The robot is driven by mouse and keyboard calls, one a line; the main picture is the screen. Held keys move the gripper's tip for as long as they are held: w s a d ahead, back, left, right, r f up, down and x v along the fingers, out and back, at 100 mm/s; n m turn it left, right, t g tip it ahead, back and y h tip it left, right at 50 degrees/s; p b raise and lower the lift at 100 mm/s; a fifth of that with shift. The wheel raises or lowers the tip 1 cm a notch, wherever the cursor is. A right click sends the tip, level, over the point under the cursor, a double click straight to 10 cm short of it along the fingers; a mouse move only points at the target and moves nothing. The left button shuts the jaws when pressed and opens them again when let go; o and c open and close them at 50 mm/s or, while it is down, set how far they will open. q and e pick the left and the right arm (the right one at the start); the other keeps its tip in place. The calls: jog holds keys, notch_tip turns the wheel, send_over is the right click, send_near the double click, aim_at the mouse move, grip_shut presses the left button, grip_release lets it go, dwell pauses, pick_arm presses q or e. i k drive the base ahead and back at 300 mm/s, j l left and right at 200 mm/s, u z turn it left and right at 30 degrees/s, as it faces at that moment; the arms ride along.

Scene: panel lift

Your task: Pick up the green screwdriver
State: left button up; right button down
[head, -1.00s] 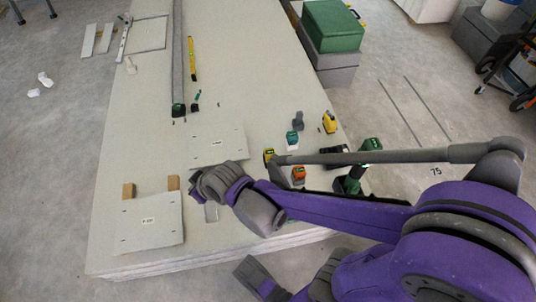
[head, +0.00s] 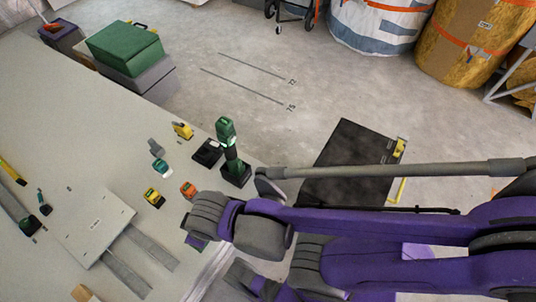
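A green and black cordless screwdriver (head: 226,133) stands upright on its black battery foot near the right edge of the white panel stack (head: 90,130). It is tall and green at the top, and nothing holds it. A smaller green and black tool (head: 41,197) lies at the far left; its kind is too small to tell. Purple and grey links of my arm come in from the right, and their bend ends just below the upright screwdriver, apart from it in the picture. I make out no gripper fingertips; they are hidden or outside the view.
A black charger (head: 208,153), teal tool (head: 161,168), orange tool (head: 188,190) and yellow tools (head: 154,198) stand near the screwdriver. A loose panel (head: 92,227) lies left. A black mat (head: 350,165) lies on the floor, right. The floor beyond the stack is mostly clear.

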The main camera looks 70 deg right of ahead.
aim_at(229, 149)
jog(key=z, duration=2)
jog(key=u, duration=1.15)
jog(key=k+l+u, duration=0.2)
jog(key=u, duration=0.15)
jog(key=k+l+u, duration=0.2)
jog(key=u, duration=0.2)
jog(key=k+l+u, duration=0.1)
jog(key=u, duration=0.25)
jog(key=k+l, duration=0.15)
jog(key=k, duration=0.25)
jog(key=k+l, duration=0.1)
jog(key=k, duration=0.25)
jog(key=i+j+z, duration=0.2)
jog(key=z, duration=0.25)
jog(key=i+j+z, duration=0.15)
jog(key=j+z, duration=0.15)
jog(key=z, duration=0.15)
jog(key=i+j+z, duration=0.1)
jog(key=j+z, duration=0.2)
jog(key=z, duration=0.15)
jog(key=i+j+z, duration=0.1)
jog(key=i, duration=0.15)
